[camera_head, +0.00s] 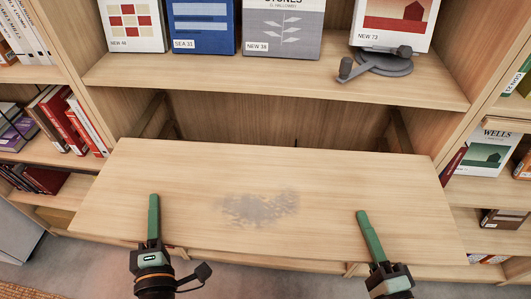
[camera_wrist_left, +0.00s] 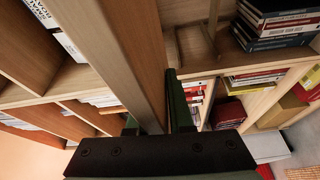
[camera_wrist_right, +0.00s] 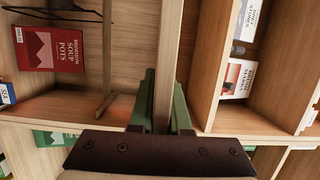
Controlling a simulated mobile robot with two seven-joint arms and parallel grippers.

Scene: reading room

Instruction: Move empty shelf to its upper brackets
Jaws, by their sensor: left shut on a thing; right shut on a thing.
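The empty shelf (camera_head: 330,185) is a pale wooden board with a grey worn patch in its middle. It juts out of the bookcase bay toward me, below a fixed shelf with books. My left gripper (camera_head: 153,220) is shut on its front edge at the left, one green finger on top. My right gripper (camera_head: 371,240) is shut on the front edge at the right. In the left wrist view the board (camera_wrist_left: 135,60) runs between the fingers (camera_wrist_left: 157,122); the right wrist view shows the same with the board (camera_wrist_right: 167,70) and fingers (camera_wrist_right: 160,110). A bracket (camera_head: 153,112) shows at the bay's left side and another (camera_head: 400,130) at the right.
Above, the fixed shelf (camera_head: 270,80) holds several upright books and a dark grey metal stand (camera_head: 383,62). Bookcase bays with books flank both sides, including red books (camera_head: 65,122) at left and a Wells book (camera_head: 483,150) at right.

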